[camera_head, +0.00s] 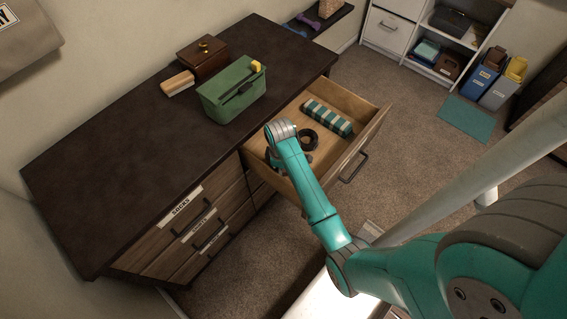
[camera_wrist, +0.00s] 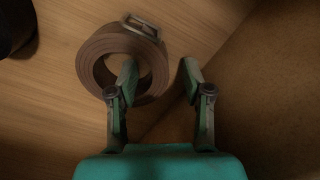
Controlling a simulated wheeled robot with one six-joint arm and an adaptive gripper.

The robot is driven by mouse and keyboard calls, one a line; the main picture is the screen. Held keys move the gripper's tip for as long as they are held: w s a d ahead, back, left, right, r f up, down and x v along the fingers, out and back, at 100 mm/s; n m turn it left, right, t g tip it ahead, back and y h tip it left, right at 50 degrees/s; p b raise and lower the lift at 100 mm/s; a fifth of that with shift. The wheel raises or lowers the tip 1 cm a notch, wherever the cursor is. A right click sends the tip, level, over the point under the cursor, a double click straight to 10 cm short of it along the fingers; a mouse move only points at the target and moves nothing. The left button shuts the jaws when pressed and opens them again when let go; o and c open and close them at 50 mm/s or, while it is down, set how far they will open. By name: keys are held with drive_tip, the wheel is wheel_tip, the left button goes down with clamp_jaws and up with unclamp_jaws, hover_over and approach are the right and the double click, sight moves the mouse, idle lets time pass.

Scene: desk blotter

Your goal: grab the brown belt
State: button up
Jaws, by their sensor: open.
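The brown belt (camera_wrist: 92,62) is rolled into a coil with a metal buckle (camera_wrist: 141,27) on its upper edge. It lies on the wooden drawer floor in the wrist view. My gripper (camera_wrist: 159,76) is open. Its left finger shows over the coil's open middle, and its right finger is outside the coil to the right. The coil's right side shows between the fingers; I cannot tell whether either touches it. In the head view my arm reaches down into the open drawer (camera_head: 352,153) and the brown belt is hidden or too unclear to make out.
A dark round coil (camera_head: 308,139) and a teal-and-white striped item (camera_head: 328,117) lie in the drawer. A drawer wall (camera_wrist: 222,72) runs close to the right finger. The dark dresser top (camera_head: 130,147) holds a green bin (camera_head: 222,99) and a wooden box (camera_head: 202,61).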

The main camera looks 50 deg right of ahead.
drive_tip(key=shift+f, duration=0.35)
clamp_jaws()
